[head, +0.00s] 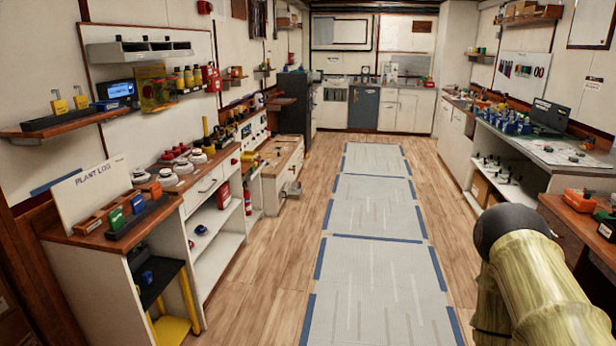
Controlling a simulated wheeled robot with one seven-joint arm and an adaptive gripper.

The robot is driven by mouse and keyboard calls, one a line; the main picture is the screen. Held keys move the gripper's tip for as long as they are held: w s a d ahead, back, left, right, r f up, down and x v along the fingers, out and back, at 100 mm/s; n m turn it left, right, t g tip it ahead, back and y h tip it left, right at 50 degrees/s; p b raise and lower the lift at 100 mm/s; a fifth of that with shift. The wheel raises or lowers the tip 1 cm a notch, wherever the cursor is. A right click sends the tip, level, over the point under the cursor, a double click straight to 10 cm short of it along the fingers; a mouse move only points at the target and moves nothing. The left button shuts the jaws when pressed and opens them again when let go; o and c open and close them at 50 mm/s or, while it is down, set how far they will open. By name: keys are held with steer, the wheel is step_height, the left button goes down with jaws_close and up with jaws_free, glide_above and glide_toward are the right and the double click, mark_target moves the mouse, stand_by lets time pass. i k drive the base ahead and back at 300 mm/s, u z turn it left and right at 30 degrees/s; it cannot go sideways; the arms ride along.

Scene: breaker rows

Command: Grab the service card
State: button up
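I cannot pick out a service card for certain in the head view. A white board lettered "PLANT LOG" (90,197) leans upright on the left wooden counter. In front of it, a row of small blocks holds a green piece (116,218) and a blue piece (138,203), too small to read. My gripper is not in view; only a pale yellow link of my arm with a dark rounded end shows at the lower right.
The left counter (72,236) has shelves below it and red and white round parts farther along. A wooden shelf (70,124) with padlocks hangs above. Workbenches (560,152) line the right side. A grey floor strip (374,255) runs clear down the middle.

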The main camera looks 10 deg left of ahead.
mark_target(155, 190)
steer(key=u, duration=0.65)
steer(key=i, duration=1.25)
steer(key=u, duration=1)
